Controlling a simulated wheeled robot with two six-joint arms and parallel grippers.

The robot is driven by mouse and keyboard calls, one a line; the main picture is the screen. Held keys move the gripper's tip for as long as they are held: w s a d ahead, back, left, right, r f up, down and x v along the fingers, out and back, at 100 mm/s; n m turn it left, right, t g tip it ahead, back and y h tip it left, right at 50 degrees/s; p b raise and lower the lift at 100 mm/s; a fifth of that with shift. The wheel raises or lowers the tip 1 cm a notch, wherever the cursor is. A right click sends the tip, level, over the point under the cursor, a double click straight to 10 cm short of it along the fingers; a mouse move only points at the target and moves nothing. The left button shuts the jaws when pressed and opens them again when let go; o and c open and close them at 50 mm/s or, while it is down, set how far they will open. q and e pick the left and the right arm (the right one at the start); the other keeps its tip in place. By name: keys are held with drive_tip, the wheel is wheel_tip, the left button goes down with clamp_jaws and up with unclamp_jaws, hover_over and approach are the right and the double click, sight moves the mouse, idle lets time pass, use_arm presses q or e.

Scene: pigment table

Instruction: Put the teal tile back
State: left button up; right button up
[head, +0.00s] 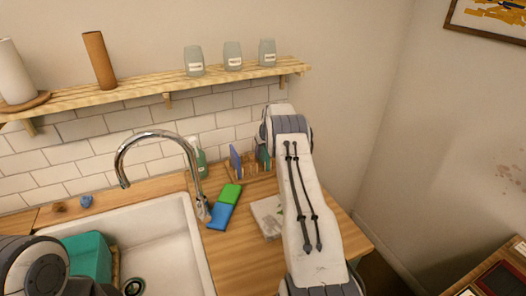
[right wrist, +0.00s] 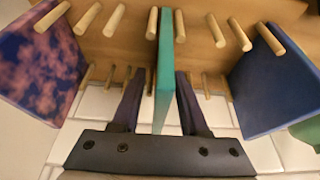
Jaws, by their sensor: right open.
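The teal tile (right wrist: 164,70) stands on edge between the wooden pegs of the rack (right wrist: 195,50) in the right wrist view. The two fingers of my right gripper (right wrist: 160,78) are on either side of it, with gaps, so the gripper is open around the tile. In the head view the rack (head: 245,172) stands at the back of the counter, and a dark green-teal tile edge (head: 262,156) shows beside my right arm. My right gripper's fingers are hidden there behind the arm. My left gripper is not in view; part of my left arm shows at lower left.
A mottled pink-blue tile (right wrist: 42,62) and a blue tile (right wrist: 272,88) stand in the rack on either side. Green and blue blocks (head: 225,207) and a pale stack (head: 266,217) lie on the counter. A tap (head: 155,135), sink (head: 165,240) and bottle (head: 200,163) are left.

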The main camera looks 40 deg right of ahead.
drive_tip(key=shift+r, duration=0.3)
drive_tip(key=shift+s+r, duration=0.15)
drive_tip(key=shift+r, duration=0.15)
drive_tip(key=b+v, duration=0.3)
drive_tip(key=v, duration=0.8)
drive_tip(key=shift+s+a, duration=0.1)
drive_tip(key=shift+s, duration=0.05)
